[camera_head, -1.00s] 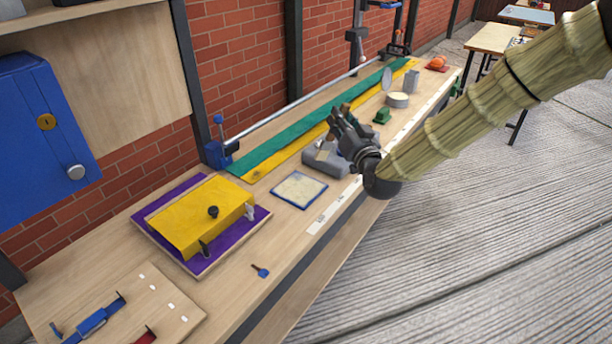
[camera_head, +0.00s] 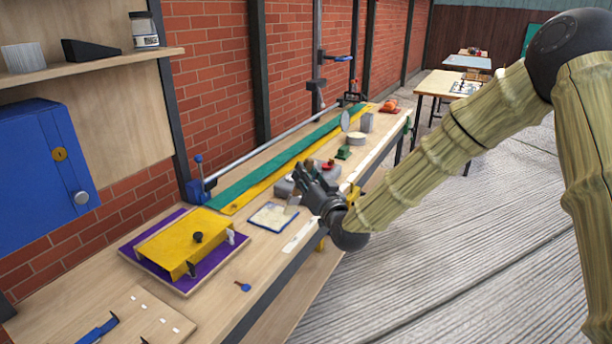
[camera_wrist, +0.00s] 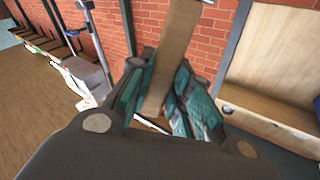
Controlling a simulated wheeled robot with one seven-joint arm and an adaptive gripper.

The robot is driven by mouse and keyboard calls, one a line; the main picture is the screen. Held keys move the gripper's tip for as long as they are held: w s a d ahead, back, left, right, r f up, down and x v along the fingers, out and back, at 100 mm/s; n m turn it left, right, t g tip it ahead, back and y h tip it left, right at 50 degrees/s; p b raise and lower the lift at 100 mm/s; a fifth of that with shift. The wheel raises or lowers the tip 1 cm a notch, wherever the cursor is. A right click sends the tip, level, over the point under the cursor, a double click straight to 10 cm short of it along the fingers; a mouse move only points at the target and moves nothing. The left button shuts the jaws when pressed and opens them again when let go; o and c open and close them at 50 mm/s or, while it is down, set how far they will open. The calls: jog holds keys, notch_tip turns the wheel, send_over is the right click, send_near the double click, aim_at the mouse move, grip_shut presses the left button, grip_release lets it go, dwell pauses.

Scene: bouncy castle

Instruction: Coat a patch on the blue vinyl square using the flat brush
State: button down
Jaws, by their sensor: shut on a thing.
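The blue vinyl square (camera_head: 263,227) lies flat on the bench in the head view. Its middle is cream, with a narrow blue border around it. My gripper (camera_head: 306,184) is above the bench at the square's right side. It is shut on the flat brush, whose tan wooden handle (camera_wrist: 172,52) stands between the two fingers in the wrist view. A small pale piece (camera_head: 292,206) below the fingers near the square's right corner looks like the brush's end. I cannot tell whether it touches the square.
A yellow block on a purple board (camera_head: 186,282) is left of the square. Green and yellow strips (camera_head: 262,182) run along the bench behind it. A small blue key-like piece (camera_head: 243,286) lies in front. A green block (camera_head: 343,153) and a round tin (camera_head: 356,139) stand farther along.

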jog(key=s+d+f+m+h, duration=0.1)
jog(key=s+d+f+h, duration=0.2)
jog(key=f, duration=0.6)
jog(key=s+d+f+m+t+h, duration=0.1)
jog(key=s+d+f+m+h, duration=0.1)
jog(key=s+d+f, duration=0.3)
jog(key=s+d+f+m+h, duration=0.2)
jog(key=d+f, duration=0.7)
jog(key=f, duration=0.5)
jog(key=shift+s+f+t+h, duration=0.25)
jog(key=shift+s+t+h, duration=0.15)
jog(key=shift+s+h, duration=0.6)
jog(key=shift+s+a, duration=0.1)
jog(key=shift+s, duration=0.05)
